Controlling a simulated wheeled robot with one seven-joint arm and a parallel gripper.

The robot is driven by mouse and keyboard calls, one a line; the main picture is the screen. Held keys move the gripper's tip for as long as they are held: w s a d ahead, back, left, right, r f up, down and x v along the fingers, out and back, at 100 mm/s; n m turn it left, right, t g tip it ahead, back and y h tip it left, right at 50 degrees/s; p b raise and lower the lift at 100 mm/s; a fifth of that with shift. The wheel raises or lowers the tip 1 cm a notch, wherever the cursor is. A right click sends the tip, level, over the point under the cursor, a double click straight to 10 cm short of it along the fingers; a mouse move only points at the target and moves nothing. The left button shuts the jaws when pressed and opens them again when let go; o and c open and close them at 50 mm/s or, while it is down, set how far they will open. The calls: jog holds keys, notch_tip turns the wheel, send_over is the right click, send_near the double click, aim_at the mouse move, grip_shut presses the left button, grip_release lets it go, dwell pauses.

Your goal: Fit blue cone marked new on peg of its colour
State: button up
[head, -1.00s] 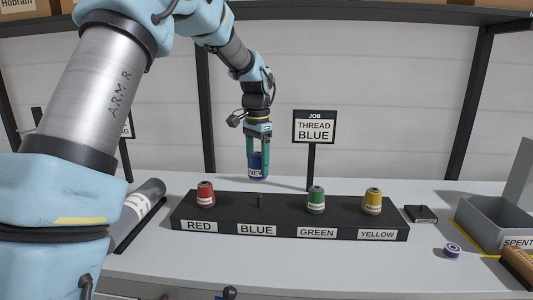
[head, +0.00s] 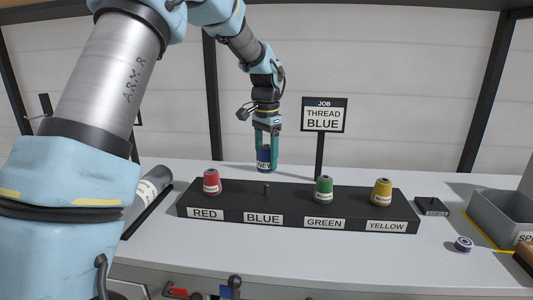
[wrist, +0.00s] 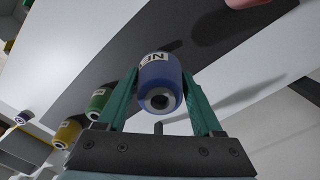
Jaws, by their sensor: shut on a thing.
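The blue cone (head: 264,159) carries a white label with NEW partly showing. It also shows in the wrist view (wrist: 160,88), with its end hole facing the camera. My gripper (head: 266,148) is shut on the cone and holds it upright in the air, above and behind the black rack (head: 290,212). In the wrist view the teal fingers (wrist: 160,92) press on both its sides. The bare peg (head: 267,189) stands above the BLUE label (head: 263,218), below the cone.
A red cone (head: 212,182), a green cone (head: 323,189) and a yellow cone (head: 382,192) stand on their pegs. A sign (head: 324,115) reading THREAD BLUE stands behind the rack. A purple spool (head: 463,244) and a grey bin (head: 503,214) are at the right.

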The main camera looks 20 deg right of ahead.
aim_at(266, 184)
jog(key=shift+f+b, duration=0.8)
jog(key=shift+f, duration=1.05)
jog(key=shift+p, duration=0.65)
jog(key=shift+f+b, duration=1.3)
jog(key=shift+f, duration=1.25)
jog(key=o, duration=1.5)
notch_tip(266, 184, up, 11)
jog(key=shift+f+b, duration=0.1)
jog(key=shift+b, duration=1.05)
